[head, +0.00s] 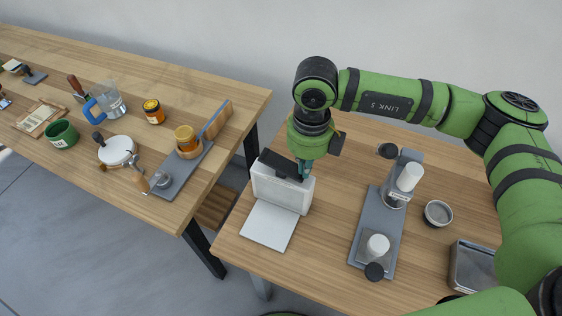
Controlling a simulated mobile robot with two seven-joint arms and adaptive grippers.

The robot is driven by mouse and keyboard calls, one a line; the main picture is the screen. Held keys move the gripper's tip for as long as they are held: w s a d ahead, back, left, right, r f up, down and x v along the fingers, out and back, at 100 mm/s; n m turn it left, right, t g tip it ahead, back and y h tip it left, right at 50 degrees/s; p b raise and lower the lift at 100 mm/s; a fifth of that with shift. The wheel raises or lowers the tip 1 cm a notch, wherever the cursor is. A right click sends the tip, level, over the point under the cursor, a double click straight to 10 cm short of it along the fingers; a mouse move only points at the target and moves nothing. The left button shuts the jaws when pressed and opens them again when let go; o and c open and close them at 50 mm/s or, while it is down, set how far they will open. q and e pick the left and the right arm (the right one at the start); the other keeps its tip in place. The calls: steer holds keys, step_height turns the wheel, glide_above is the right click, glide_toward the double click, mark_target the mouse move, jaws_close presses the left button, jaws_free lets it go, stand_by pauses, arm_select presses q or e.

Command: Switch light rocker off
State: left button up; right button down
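A white light box (281,190) with a dark top piece (281,165) stands upright near the left side of the right-hand table, with a flat pale plate (270,226) in front of it. I cannot make out the light rocker; it is too small or hidden by my gripper. My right gripper (304,175) points down at the right end of the box's top, very close to it. I cannot tell whether it touches. Its fingers show as one narrow dark shape, so their opening is unclear. My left gripper is not in view.
To the right of the box, a grey stand (374,238) holds white-topped parts. A small round dish (438,213) and a metal tray (474,265) lie further right. The left table (215,95) carries jars, a jug and tools. Bare wood lies between the box and the stand.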

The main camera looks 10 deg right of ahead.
steer(key=shift+r, duration=0.2)
steer(key=shift+s+d+b, duration=0.8)
steer(key=shift+s+d, duration=0.9)
steer(key=shift+d, duration=0.8)
step_height(320, 180, up, 9)
steer(key=p, duration=0.4)
steer(key=shift+f, duration=0.15)
steer(key=shift+f, duration=0.1)
